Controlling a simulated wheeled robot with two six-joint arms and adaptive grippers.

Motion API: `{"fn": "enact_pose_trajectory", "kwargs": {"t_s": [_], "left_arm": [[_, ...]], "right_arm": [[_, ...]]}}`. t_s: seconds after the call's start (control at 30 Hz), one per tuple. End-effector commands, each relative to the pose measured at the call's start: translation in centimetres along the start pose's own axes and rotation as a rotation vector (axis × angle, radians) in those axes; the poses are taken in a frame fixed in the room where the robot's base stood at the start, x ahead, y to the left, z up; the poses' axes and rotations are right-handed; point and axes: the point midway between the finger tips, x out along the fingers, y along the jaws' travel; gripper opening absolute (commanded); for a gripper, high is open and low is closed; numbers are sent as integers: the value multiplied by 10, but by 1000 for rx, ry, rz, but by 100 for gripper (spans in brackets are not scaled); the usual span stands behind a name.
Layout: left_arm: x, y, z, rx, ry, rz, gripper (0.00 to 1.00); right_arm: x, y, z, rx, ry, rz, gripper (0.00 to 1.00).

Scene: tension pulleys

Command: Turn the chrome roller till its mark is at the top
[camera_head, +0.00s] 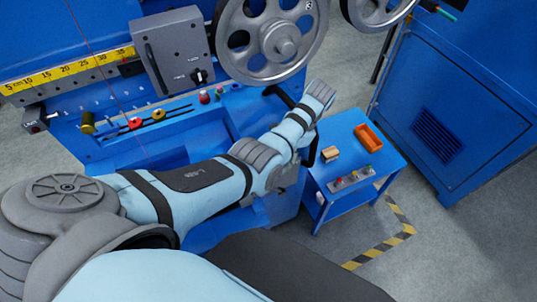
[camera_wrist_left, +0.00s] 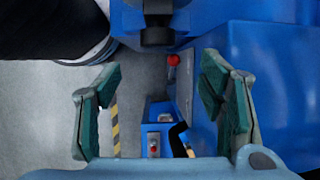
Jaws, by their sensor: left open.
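I cannot make out the chrome roller or its mark in either view. My left arm crosses the head view from lower left to the blue machine's right side, and its gripper is not clearly seen there. In the left wrist view my left gripper (camera_wrist_left: 165,100) is open. Its two green-padded fingers stand wide apart with nothing between them. Beyond the fingers, at the top, is a dark cylindrical part (camera_wrist_left: 157,30) against the blue machine. My right gripper is in neither view.
The blue machine (camera_head: 180,110) carries a large grey spoked wheel (camera_head: 270,45), a grey control box (camera_head: 175,50) and a yellow scale (camera_head: 70,68). A blue cabinet (camera_head: 450,110) stands farther right.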

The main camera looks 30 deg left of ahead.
Motion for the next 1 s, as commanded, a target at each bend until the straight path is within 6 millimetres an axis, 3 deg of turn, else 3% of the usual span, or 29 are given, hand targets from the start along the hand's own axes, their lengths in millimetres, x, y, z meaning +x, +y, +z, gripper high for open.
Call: {"fn": "enact_pose_trajectory", "kwargs": {"t_s": [0.2, 0.4, 0.73, 1.0], "left_arm": [[67, 0, 0, 0, -5, 1, 63], [107, 0, -1, -1, -1, 0, 63], [115, 0, 0, -1, 0, 0, 63], [114, 0, 0, -1, 0, 0, 21]], "right_arm": [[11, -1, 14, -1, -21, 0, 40], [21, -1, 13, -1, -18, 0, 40], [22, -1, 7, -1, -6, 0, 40], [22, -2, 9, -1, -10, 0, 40]]}}
